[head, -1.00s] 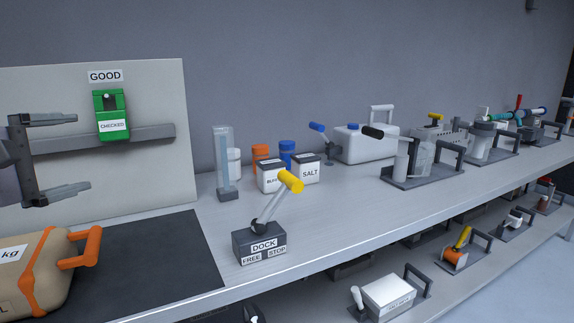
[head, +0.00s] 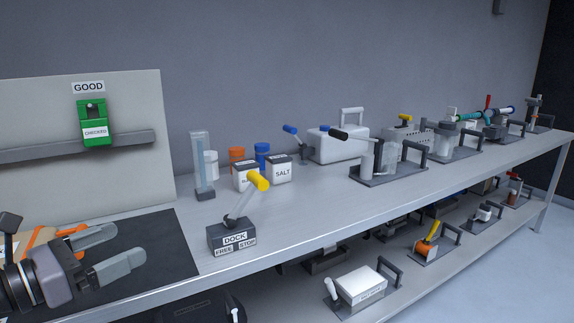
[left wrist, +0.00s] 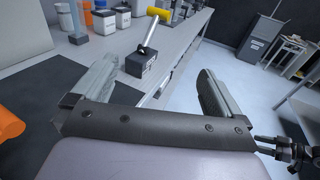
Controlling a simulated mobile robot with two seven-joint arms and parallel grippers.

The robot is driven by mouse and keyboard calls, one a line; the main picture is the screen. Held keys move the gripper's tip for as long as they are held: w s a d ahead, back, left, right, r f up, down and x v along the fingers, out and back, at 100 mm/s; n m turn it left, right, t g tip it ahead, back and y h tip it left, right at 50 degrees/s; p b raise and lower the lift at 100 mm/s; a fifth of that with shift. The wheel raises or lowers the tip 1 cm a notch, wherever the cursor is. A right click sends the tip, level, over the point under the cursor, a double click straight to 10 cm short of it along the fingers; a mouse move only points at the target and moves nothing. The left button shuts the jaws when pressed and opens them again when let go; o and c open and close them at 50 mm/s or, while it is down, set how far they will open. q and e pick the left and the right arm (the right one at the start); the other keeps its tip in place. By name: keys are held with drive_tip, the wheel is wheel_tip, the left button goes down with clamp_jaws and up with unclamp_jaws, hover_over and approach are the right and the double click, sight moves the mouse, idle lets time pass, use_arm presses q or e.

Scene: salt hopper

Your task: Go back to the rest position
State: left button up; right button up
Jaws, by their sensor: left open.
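My left gripper (head: 130,249) is at the lower left of the head view, over the dark mat at the left end of the bench. Its two grey fingers are apart with nothing between them. In the left wrist view the open fingers (left wrist: 157,78) point toward the bench edge and floor. The weight with orange straps (head: 28,243) is partly hidden behind the gripper; its orange handle (left wrist: 8,124) shows at the left of the wrist view, apart from the fingers. A dark gripper-like part, probably my right gripper (left wrist: 262,145), shows small at the right of the wrist view; its jaws are unclear.
The dock block (head: 234,237) with a yellow-tipped lever stands right of the mat (head: 160,255). Behind it are the salt container (head: 281,171) and a clear column (head: 202,165). Floor is free in front.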

use_arm(q)
drive_tip(key=s+d+f+n+t+y+p, duration=0.1)
drive_tip(key=s+f+n+y+p, duration=0.15)
drive_tip(key=f+n, duration=0.9)
drive_tip(key=s+d+f+n+t+y+p, duration=0.1)
drive_tip(key=s+f+n+y, duration=0.45)
drive_tip(key=n, duration=1.05)
drive_tip(key=s+d+f+n+g+p, duration=0.1)
drive_tip(key=s+d+f+n+g, duration=0.2)
drive_tip(key=s+f+n, duration=0.2)
drive_tip(key=s+d+f+n+g+p, duration=0.1)
drive_tip(key=s+d+f+n+g, duration=0.2)
drive_tip(key=s+f+n, duration=0.3)
wheel_tip(320, 180, down, 4)
drive_tip(key=shift+d+r+n, duration=0.2)
drive_tip(key=shift+d+n, duration=0.2)
drive_tip(key=shift+n, duration=0.85)
